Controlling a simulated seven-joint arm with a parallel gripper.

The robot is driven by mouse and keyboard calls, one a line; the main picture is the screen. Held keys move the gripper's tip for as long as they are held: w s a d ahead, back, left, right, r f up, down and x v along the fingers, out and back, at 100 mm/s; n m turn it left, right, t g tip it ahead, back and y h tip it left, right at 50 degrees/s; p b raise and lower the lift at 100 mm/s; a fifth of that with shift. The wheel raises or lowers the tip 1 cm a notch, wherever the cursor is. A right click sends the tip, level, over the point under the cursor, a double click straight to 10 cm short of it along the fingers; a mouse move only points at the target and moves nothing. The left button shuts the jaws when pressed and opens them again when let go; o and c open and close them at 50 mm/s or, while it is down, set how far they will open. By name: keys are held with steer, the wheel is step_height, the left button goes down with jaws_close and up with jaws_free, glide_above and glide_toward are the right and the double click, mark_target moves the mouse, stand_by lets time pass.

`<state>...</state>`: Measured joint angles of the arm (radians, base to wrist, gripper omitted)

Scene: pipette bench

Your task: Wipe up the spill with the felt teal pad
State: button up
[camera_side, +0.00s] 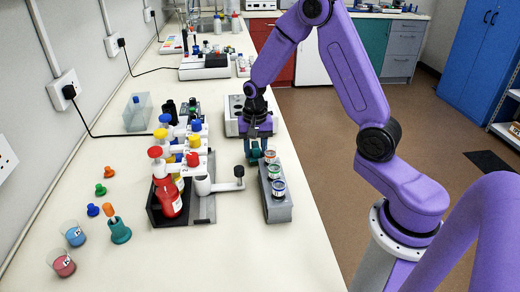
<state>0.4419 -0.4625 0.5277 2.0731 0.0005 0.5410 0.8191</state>
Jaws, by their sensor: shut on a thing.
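My gripper (256,138) points down over the bench, near the far end of a grey rack of small jars. It is shut on a small dark teal piece, which looks like the felt teal pad (254,152). The pad is partly covered by the fingers. I cannot tell whether it touches the bench. I cannot make out a spill on the pale bench top; the arm, rack and bottles hide parts of the surface.
The grey rack (279,211) with several jars is close beside my gripper. Left of it stands a pipette stand (206,207) with a red bottle (169,200). A grey-white device (233,114) is just behind. The near bench (230,260) is clear.

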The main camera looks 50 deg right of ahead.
steer(key=shift+w+d, duration=1.9)
steer(key=shift+d, duration=0.15)
step_height(320, 180, up, 8)
steer(key=shift+r, duration=0.15)
